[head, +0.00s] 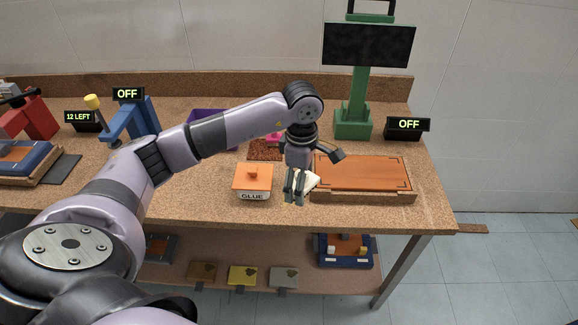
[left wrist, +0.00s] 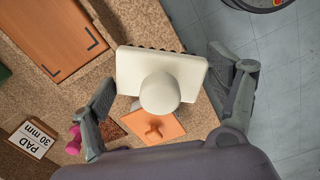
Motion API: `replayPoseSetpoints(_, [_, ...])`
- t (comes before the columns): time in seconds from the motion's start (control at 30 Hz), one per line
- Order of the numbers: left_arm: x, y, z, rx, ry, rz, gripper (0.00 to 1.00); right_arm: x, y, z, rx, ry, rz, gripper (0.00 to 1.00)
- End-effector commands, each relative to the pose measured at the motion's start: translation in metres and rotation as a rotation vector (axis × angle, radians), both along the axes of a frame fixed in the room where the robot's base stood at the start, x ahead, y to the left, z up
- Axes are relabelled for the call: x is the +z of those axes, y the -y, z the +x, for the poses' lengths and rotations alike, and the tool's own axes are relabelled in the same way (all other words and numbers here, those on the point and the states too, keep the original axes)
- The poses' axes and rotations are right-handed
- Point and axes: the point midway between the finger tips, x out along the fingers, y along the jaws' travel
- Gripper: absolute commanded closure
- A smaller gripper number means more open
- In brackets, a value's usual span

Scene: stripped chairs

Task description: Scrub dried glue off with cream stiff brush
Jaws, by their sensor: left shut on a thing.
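The cream stiff brush (head: 311,181) is in my left gripper (head: 293,197), above the worktop between the glue box and the brown panel; the gripper hides part of it in the head view. In the left wrist view the brush (left wrist: 160,78) shows its round knob and wide block, with dark bristle tips along the far edge. The gripper's fingers (left wrist: 165,100) are on either side of it. The brown panel (head: 362,171) lies on a wooden base to the right, with dark corner marks. I cannot make out dried glue. My right gripper is not in view.
An orange-lidded box marked GLUE (head: 253,195) stands left of the gripper. A green stand (head: 355,119) with a black screen rises behind the panel. A purple bin (head: 203,115) and a blue device (head: 133,119) are further left. The worktop's front edge is close.

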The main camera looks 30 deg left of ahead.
Motion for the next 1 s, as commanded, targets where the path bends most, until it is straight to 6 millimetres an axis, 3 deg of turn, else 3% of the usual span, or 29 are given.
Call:
replayPoseSetpoints(0.1, [-0.007, -0.023, 0.012, 0.315, -0.017, 0.001, 0.41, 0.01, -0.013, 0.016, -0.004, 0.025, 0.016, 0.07])
replayPoseSetpoints(0.2, [-0.012, -0.037, 0.018, 0.505, -0.025, 0.005, 0.41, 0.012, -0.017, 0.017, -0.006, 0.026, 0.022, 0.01])
replayPoseSetpoints(0.33, [-0.018, -0.048, 0.022, 0.649, -0.029, 0.01, 0.41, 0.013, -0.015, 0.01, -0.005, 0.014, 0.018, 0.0])
replayPoseSetpoints(0.6, [-0.019, -0.051, 0.023, 0.694, -0.03, 0.01, 0.41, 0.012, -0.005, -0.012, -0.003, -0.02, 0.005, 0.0])
replayPoseSetpoints(1.0, [-0.029, -0.051, 0.023, 0.688, -0.031, 0.011, 0.41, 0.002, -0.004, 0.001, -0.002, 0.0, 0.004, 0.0])
